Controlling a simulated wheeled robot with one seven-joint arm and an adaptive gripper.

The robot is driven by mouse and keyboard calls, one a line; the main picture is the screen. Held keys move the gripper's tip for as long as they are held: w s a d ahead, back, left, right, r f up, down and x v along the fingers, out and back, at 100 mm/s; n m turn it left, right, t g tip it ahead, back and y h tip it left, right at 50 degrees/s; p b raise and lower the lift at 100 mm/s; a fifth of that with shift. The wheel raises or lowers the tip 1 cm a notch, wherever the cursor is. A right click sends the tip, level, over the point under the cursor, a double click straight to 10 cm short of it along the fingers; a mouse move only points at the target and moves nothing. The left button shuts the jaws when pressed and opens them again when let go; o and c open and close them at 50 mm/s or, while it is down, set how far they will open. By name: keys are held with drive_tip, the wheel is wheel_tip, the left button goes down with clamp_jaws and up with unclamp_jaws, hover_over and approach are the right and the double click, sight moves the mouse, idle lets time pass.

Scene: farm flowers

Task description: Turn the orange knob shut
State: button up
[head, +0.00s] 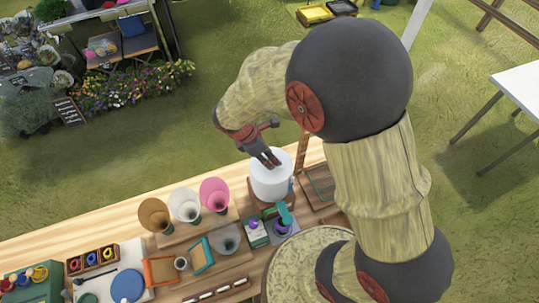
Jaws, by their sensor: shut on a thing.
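I cannot make out the orange knob in the head view. My gripper (270,161) reaches down from the upper left over the top of a white cylinder (271,181). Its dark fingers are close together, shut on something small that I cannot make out. The fingertips overlap the cylinder's top in the picture, and I cannot tell whether they touch it. The white cylinder stands upright on the wooden table (110,229), and my arm covers part of the area to its right.
Brown (155,215), white (185,205) and pink (214,193) cones stand left of the cylinder. A teal-handled item (285,214) and a bottle (254,226) are just below it. Red and yellow knobs top a green box (38,285) at lower left. Grass lies beyond the table.

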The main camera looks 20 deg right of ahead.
drive_tip(key=shift+m, duration=0.3)
drive_tip(key=m+g, duration=0.1)
drive_tip(key=m, duration=0.3)
drive_tip(key=shift+w+g, duration=0.2)
drive_tip(key=shift+g, duration=0.2)
drive_tip(key=m, duration=0.2)
drive_tip(key=m+g+y, duration=0.1)
drive_tip(key=m, duration=0.2)
drive_tip(key=shift+w+d+g, duration=0.1)
drive_tip(key=shift+d+g, duration=0.05)
drive_tip(key=shift+g, duration=0.15)
drive_tip(key=m+y, duration=0.1)
drive_tip(key=m, duration=0.1)
drive_tip(key=m+y, duration=0.1)
drive_tip(key=m, duration=0.1)
drive_tip(key=shift+d+m+g, duration=0.1)
drive_tip(key=shift+m+g, duration=0.2)
drive_tip(key=shift+g, duration=0.1)
drive_tip(key=shift+d+m+y, duration=0.1)
drive_tip(key=shift+m+y, duration=0.6)
drive_tip(key=shift+m, duration=1.1)
drive_tip(key=o, duration=1)
drive_tip(key=shift+o, duration=0.8)
